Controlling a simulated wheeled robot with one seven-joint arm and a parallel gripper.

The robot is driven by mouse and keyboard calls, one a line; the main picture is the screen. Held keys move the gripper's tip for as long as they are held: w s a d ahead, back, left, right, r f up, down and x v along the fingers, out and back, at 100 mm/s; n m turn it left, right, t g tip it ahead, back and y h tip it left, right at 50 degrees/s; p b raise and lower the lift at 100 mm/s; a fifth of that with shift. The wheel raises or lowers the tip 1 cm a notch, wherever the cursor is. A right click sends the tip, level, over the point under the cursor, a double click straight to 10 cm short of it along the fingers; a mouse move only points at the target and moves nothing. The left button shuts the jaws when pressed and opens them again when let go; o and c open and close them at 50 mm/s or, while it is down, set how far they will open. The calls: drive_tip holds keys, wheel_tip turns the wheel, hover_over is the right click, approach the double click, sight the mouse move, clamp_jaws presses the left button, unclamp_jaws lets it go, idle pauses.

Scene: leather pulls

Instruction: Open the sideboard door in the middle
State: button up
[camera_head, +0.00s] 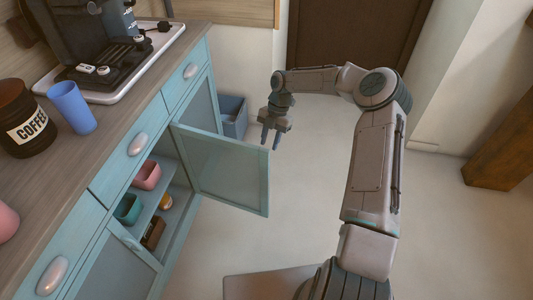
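The teal sideboard (150,117) stands on the left, seen from above. Its middle door (225,172) is swung wide open and sticks out into the room, showing its panel. Behind it the open compartment shows a shelf with a pink cup (147,175), a teal cup (128,208) and a few smaller items. My gripper (270,142) points down near the door's top outer edge, at its far side. Its two fingers look apart, with nothing seen between them. Whether a finger touches the door is unclear. The door's pull is hidden.
The worktop holds a coffee jar (24,120), a blue cup (72,107) and a coffee machine (103,50) on a white tray (165,38). Floor right of the door is clear. A wooden post (505,150) stands far right.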

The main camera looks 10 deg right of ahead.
drive_tip(key=shift+v, duration=2.3)
drive_tip(key=s+r+m+t+h+p, duration=0.1)
drive_tip(key=s+r+m+h+p, duration=0.15)
drive_tip(key=s+r+m, duration=0.65)
drive_tip(key=s+r+m+t+h+p, duration=0.15)
drive_tip(key=s+r+m+p, duration=0.35)
drive_tip(key=r, duration=0.8)
drive_tip(key=s+d+r+m+t+p, duration=0.2)
drive_tip(key=s+r+m, duration=0.3)
drive_tip(key=s+m, duration=0.2)
drive_tip(key=s+d+r+m+t+y+p, duration=0.1)
drive_tip(key=s+r+m, duration=0.4)
drive_tip(key=s, duration=0.6)
drive_tip(key=shift+s+d+m+t+p, duration=0.35)
drive_tip(key=shift+s+d+m+p, duration=0.1)
drive_tip(key=shift+m, duration=0.75)
